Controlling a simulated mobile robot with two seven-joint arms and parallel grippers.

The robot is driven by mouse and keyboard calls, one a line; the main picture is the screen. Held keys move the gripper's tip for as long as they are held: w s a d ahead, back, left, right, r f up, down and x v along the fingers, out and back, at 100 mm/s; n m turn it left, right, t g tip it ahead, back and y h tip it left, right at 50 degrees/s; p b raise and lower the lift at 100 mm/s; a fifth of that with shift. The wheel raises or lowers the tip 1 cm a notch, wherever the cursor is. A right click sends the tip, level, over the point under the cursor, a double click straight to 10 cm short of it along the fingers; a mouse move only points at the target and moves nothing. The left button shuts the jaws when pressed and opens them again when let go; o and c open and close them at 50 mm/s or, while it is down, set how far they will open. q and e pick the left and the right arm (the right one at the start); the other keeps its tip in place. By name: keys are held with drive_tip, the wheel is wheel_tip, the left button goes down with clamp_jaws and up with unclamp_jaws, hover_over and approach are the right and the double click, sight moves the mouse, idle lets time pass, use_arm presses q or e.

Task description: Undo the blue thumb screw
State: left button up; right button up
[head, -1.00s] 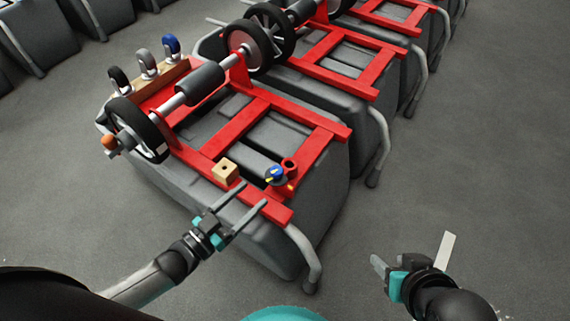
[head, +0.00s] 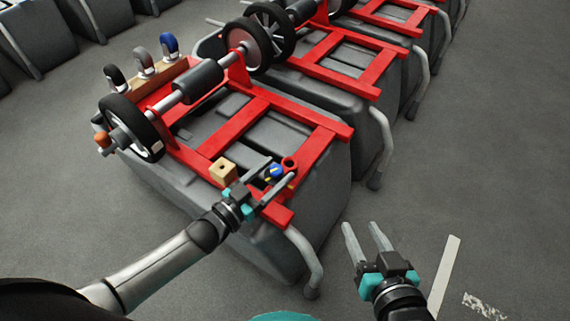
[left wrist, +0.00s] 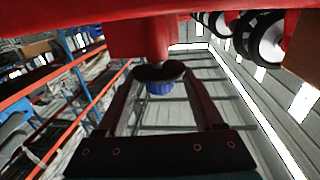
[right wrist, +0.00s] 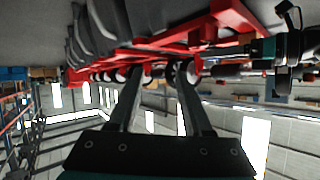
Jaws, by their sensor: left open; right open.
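In the left wrist view the blue thumb screw (left wrist: 160,88) shows under a dark round disc, between the two fingers. My left gripper (head: 281,167) is open, with its fingers reaching to either side of the screw. I cannot tell whether they touch it. My right gripper (head: 362,232) is open and empty, out over the floor right of the tank. It also shows in the right wrist view (right wrist: 160,82).
A wooden block (head: 222,170) stands on the frame just left of my left gripper. A roller shaft with a black wheel (head: 132,128) and several small casters (head: 143,63) are at the left. A grey handle bar (head: 306,255) sticks out at the tank's near corner.

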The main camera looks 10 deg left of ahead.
sight(281, 167)
use_arm(q)
drive_tip(key=shift+b+x, duration=0.4)
drive_tip(key=shift+x, duration=0.7)
drive_tip(key=shift+b+x, duration=0.35)
drive_tip(key=shift+x, duration=0.45)
use_arm(e)
drive_tip(key=shift+s+a+r+t+y, duration=0.1)
drive_tip(key=shift+a+r+t+y, duration=0.3)
drive_tip(key=shift+a+t, duration=0.25)
drive_tip(key=shift+s+a+r+t+y, duration=0.1)
drive_tip(key=shift+a+r+t+y, duration=0.3)
drive_tip(key=shift+t, duration=0.35)
use_arm(q)
clamp_jaws()
